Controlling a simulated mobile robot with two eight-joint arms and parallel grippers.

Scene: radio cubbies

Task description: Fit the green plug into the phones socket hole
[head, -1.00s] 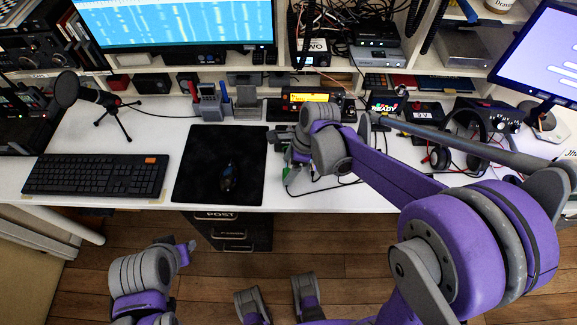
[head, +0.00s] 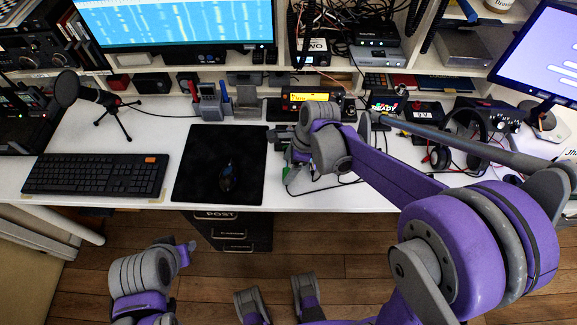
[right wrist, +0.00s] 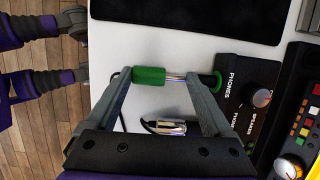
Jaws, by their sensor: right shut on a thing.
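The green plug (right wrist: 149,77) lies sideways across my right gripper (right wrist: 158,78) in the right wrist view. Its green sleeve is by the left finger, and its metal shaft runs to the right finger. My right gripper is shut on it. The shaft's far end meets a dark round part with green on it, beside the black box marked PHONES (right wrist: 233,85). I cannot see the phones hole or whether the tip is in it. In the head view my right gripper (head: 290,150) is over the desk, right of the mouse mat, largely hidden by its arm.
A silver plug (right wrist: 166,127) with a black cable lies on the white desk below the green plug. A mixer-like panel (right wrist: 302,115) stands right of the box. The black mouse mat (head: 217,180) and keyboard (head: 96,174) are to the left. Cables and devices crowd the desk's back.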

